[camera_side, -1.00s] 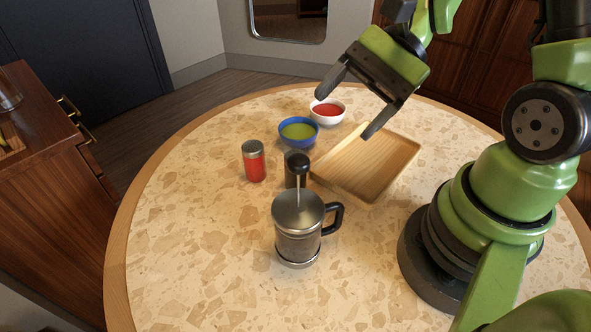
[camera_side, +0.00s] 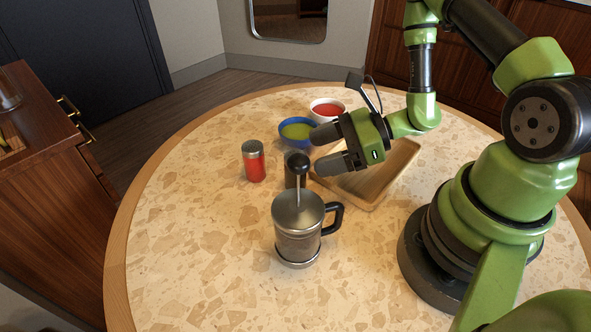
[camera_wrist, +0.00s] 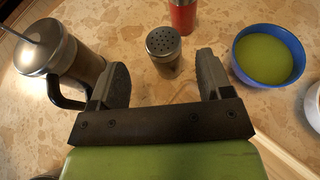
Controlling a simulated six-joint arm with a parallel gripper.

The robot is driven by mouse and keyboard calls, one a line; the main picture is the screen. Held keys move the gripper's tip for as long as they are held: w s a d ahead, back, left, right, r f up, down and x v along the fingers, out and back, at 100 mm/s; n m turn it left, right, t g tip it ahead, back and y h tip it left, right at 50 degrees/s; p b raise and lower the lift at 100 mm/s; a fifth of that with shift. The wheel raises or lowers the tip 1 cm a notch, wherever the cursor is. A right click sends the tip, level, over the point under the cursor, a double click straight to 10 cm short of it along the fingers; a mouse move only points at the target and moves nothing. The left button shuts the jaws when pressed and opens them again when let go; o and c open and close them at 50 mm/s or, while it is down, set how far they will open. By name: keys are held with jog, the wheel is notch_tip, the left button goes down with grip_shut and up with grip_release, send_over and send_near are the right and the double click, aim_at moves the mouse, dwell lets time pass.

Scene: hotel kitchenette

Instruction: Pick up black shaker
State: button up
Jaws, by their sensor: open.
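The black shaker (camera_wrist: 165,58) has a dark body and a perforated metal cap. In the wrist view it stands upright ahead of my gripper (camera_wrist: 164,80), centred in the gap between the fingertips. In the side view the shaker (camera_side: 289,177) is mostly hidden behind the french press plunger. My gripper (camera_side: 322,148) is open and empty there, low over the tray's left side, its fingers pointing left toward the shaker. The fingers do not visibly touch it.
A steel french press (camera_side: 297,225) stands close in front of the shaker. A red shaker (camera_side: 254,162) is to its left. A blue bowl of green food (camera_side: 298,132) and a white bowl of red food (camera_side: 327,111) stand behind. A wooden tray (camera_side: 376,196) lies right.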

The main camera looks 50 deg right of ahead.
jog(key=shift+x, duration=2.8)
jog(key=shift+w+d+f, duration=0.1)
jog(key=shift+d, duration=0.1)
jog(key=c, duration=1.1)
jog(key=shift+o, duration=0.2)
